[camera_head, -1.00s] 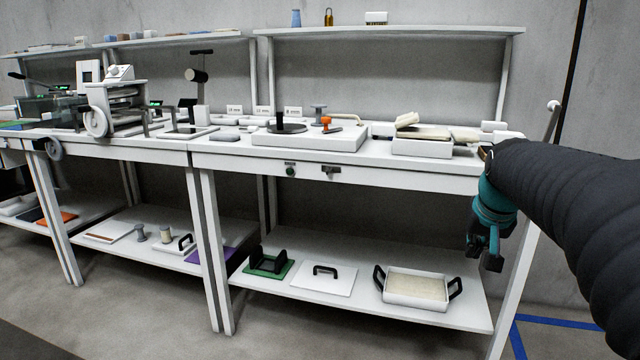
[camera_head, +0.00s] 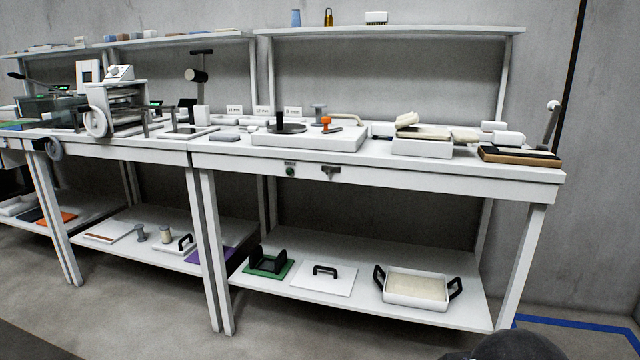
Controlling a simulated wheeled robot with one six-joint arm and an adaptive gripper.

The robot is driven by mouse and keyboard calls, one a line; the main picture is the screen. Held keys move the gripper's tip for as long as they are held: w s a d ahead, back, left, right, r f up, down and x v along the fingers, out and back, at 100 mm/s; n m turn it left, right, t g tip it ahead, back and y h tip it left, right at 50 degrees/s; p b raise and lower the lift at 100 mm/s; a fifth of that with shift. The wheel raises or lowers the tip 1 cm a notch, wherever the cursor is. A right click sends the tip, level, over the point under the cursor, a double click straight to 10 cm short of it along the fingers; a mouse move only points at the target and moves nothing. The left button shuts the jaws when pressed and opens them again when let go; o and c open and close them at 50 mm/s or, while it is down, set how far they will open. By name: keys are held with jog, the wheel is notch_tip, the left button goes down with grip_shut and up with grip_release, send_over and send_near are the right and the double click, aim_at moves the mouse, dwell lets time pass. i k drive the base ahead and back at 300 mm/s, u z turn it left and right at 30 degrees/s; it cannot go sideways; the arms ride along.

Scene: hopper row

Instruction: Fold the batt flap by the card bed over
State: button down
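A white block (camera_head: 422,148) stands on the right part of the bench top. A cream batt (camera_head: 430,132) lies on it, and a thick cream flap (camera_head: 407,119) sits tilted up at its left back end. A cream piece (camera_head: 464,136) reaches out at the block's right side. To the right, a wood-edged board (camera_head: 519,158) with a dark surface, which looks like the card bed, lies near the bench's right end. White blocks stand at its back. My gripper is out of view; only a dark rounded part, likely my arm, shows at the bottom right.
A low white platform (camera_head: 308,140) with a black disc-based post and an orange knob stands left of the block. The lower shelf (camera_head: 340,262) holds a handled tray (camera_head: 416,303) and handled plates. An upper shelf (camera_head: 390,31) runs above. The bench's front right corner is clear.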

aim_at(471, 137)
jog(key=z, duration=0.85)
jog(key=i, duration=0.4)
jog(key=u, duration=0.2)
